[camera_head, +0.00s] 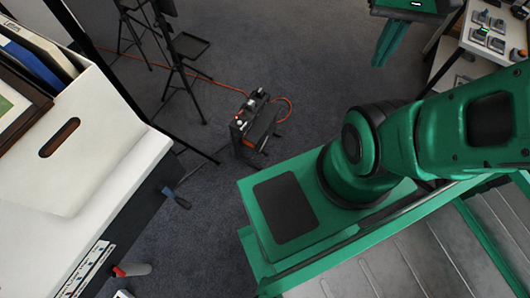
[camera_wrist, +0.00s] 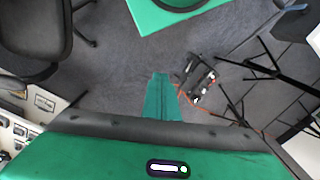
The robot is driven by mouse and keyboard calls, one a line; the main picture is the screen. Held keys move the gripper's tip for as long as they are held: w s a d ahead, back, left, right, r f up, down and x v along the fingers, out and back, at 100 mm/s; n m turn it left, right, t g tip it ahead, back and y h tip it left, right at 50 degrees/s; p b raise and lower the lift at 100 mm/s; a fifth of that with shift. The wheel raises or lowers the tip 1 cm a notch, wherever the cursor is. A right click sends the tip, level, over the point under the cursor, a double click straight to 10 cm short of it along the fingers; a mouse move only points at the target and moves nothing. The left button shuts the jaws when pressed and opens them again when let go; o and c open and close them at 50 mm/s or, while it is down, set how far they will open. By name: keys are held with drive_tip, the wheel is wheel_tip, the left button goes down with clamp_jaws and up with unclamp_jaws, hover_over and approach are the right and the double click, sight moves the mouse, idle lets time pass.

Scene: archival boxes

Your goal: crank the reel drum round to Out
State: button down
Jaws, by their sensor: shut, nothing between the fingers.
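My green gripper (camera_head: 381,63) is at the top of the head view, pointing down over open floor. In the wrist view its fingers (camera_wrist: 161,76) are together with nothing between them. No reel drum can be made out for sure, and no Out mark is readable. A dark handle with a bluish grip (camera_head: 177,198) sticks out from the side of the black-fronted unit at left; I cannot tell whether it is the crank. A red-and-white handle (camera_head: 131,270) sticks out lower on that side. My gripper is far from both.
A white box (camera_head: 105,135) with folders stands on the unit's white top (camera_head: 130,165). A dark floor device (camera_head: 255,125) with an orange cable stands mid-floor, also in the wrist view (camera_wrist: 198,82). Black stands (camera_head: 180,60) are behind. A shelf (camera_head: 455,60) is at upper right.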

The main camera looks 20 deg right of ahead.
drive_tip(key=w+d+f+n, duration=0.1)
drive_tip(key=w+f+n, duration=0.3)
drive_tip(key=w, duration=0.4)
drive_tip(key=w+d+f+n, duration=0.1)
drive_tip(key=w+f+n, duration=0.35)
drive_tip(key=w, duration=0.35)
drive_tip(key=w+a+f+n, duration=0.2)
drive_tip(key=w+f+n, duration=0.3)
drive_tip(key=w+f, duration=0.4)
drive_tip(key=n+y, duration=0.1)
drive_tip(key=n, duration=1.7)
hover_over(266, 152)
drive_tip(key=s+a, duration=0.2)
drive_tip(key=s, duration=0.1)
wheel_tip(266, 152, down, 51)
drive_tip(key=shift+g, duration=0.3)
drive_tip(key=shift+w+d+f, duration=0.2)
drive_tip(key=shift+w+f, duration=0.05)
drive_tip(key=shift+f, duration=1.8)
drive_tip(key=shift+w+d+f, duration=0.2)
drive_tip(key=shift+f, duration=1.9)
drive_tip(key=shift+w+d+f, duration=0.2)
drive_tip(key=shift+w+f, duration=0.05)
drive_tip(key=shift+f, duration=1.8)
